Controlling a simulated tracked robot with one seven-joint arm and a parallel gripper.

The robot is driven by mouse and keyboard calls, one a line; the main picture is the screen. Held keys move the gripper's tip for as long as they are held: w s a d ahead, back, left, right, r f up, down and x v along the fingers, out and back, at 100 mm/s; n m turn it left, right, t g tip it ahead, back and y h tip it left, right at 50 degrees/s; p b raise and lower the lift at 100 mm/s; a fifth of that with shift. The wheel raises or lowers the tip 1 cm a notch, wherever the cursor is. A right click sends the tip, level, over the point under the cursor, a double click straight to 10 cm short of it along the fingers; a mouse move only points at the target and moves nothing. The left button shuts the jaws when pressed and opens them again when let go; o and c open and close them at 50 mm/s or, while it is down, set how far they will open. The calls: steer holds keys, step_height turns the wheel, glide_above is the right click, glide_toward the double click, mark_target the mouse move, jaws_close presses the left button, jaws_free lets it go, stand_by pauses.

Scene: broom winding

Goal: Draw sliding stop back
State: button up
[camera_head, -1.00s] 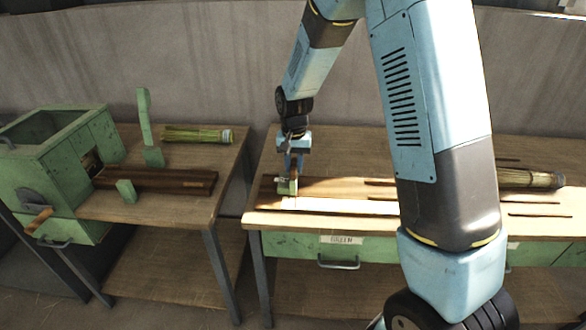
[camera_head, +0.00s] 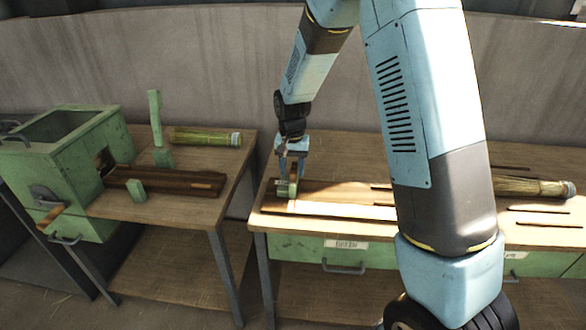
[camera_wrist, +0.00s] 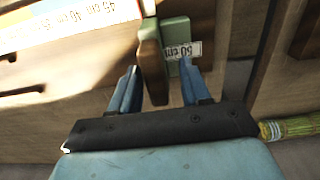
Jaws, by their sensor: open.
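The sliding stop is a small green block with a brown wooden part (camera_head: 285,188), at the left end of the brown rail on the right bench. My gripper (camera_head: 291,172) points down at the stop. In the wrist view its two blue fingers (camera_wrist: 158,85) are apart, one on each side of the stop and wooden part. Whether they touch it I cannot tell.
A pale measuring strip (camera_head: 330,208) lies along the bench front. A broom bundle (camera_head: 530,187) lies at the right. The left bench holds a green machine box (camera_head: 60,150), a green upright lever (camera_head: 156,125) and another bundle (camera_head: 205,137). A gap separates the benches.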

step_height(320, 180, up, 14)
steer(key=shift+f, duration=0.2)
stand_by(0.4)
steer(key=s+d+r+n+t, duration=0.1)
steer(key=s+d+r+t, duration=0.2)
steer(key=s+d+r, duration=0.85)
steer(key=s+d+r+t, duration=0.1)
steer(key=s+d, duration=0.2)
steer(key=s, duration=0.6)
steer(key=s+d+r+n+t, duration=0.1)
steer(key=s+d, duration=0.2)
steer(key=s, duration=0.5)
steer(key=shift+s+d+t, duration=0.15)
steer(key=shift+s+t, duration=0.15)
steer(key=shift+s, duration=0.1)
stand_by(0.6)
